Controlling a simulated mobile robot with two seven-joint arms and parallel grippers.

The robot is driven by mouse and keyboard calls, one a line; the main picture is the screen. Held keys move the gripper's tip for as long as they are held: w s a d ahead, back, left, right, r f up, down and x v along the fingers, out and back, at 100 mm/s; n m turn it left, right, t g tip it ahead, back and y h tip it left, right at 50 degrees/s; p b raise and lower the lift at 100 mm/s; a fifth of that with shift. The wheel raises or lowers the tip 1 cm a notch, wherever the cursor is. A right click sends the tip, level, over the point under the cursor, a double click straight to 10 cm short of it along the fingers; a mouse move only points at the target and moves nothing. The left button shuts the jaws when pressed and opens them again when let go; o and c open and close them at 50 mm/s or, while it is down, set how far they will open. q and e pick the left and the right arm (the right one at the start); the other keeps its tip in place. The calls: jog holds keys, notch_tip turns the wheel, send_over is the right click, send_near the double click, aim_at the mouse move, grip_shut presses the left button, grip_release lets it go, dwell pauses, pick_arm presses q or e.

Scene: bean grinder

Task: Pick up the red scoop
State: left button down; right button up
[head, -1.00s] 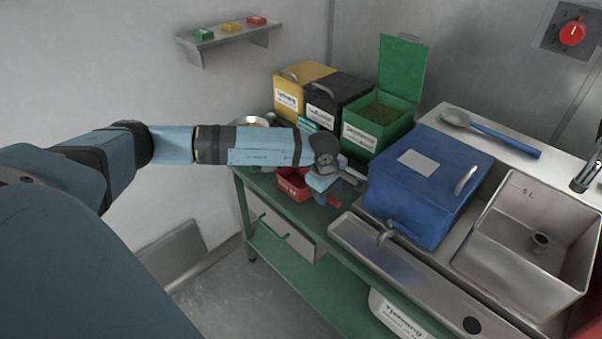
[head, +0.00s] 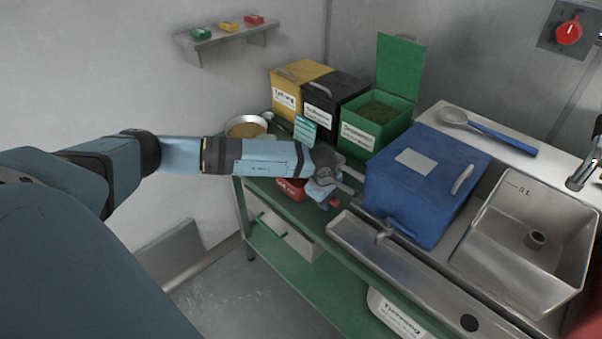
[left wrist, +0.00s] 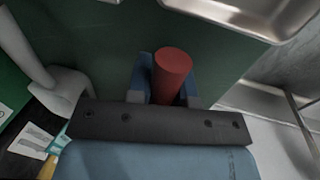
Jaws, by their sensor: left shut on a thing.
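In the left wrist view a red cylindrical handle (left wrist: 173,66), which I take to be the red scoop's, stands between the two blue fingers of my left gripper (left wrist: 166,88), which is shut on it. The rest of the scoop is hidden there. In the head view my left gripper (head: 325,192) is over the front of the green table, left of the blue box. A red object (head: 290,191) shows beside and partly behind it; I cannot tell whether it is part of the scoop. My right gripper is not in view.
A blue box (head: 425,185) is close right of the gripper, with a metal tray (head: 370,245) in front. Yellow, black and green (head: 375,125) bins stand behind. A bowl (head: 246,127) sits back left. A blue-handled ladle (head: 490,133) lies behind the sink (head: 530,240).

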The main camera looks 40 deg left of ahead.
pick_arm(q)
notch_tip(320, 180, up, 20)
dwell(0.6)
dwell(1.0)
